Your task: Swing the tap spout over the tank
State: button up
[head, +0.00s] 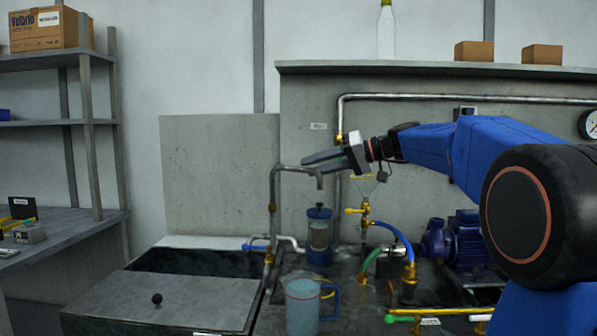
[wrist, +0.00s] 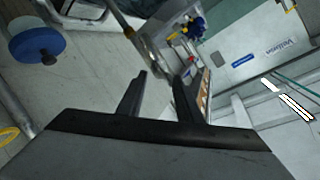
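The tap spout (head: 295,169) is a grey bent pipe rising from a brass fitting behind the tank's right edge. Its arm points right and its outlet turns down above a blue-capped clear canister, away from the tank. The tank (head: 195,262) is a dark open basin at lower left, its front part covered by a grey lid (head: 165,305) with a black knob. My gripper (head: 307,162) reaches in from the right, close to the spout's outlet end; I cannot tell whether they touch. In the wrist view my gripper (wrist: 160,76) has its fingers apart, with nothing clearly held between them.
The canister (head: 319,238) stands under the spout. A clear jug (head: 302,305) with a blue handle stands in front. Brass valves with coloured hoses (head: 400,240) and a blue pump (head: 465,240) fill the right. A grey panel (head: 218,175) stands behind the tank. Air above the tank is clear.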

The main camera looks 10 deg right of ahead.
aim_at(298, 170)
jog(key=shift+x, duration=2.7)
grip_shut()
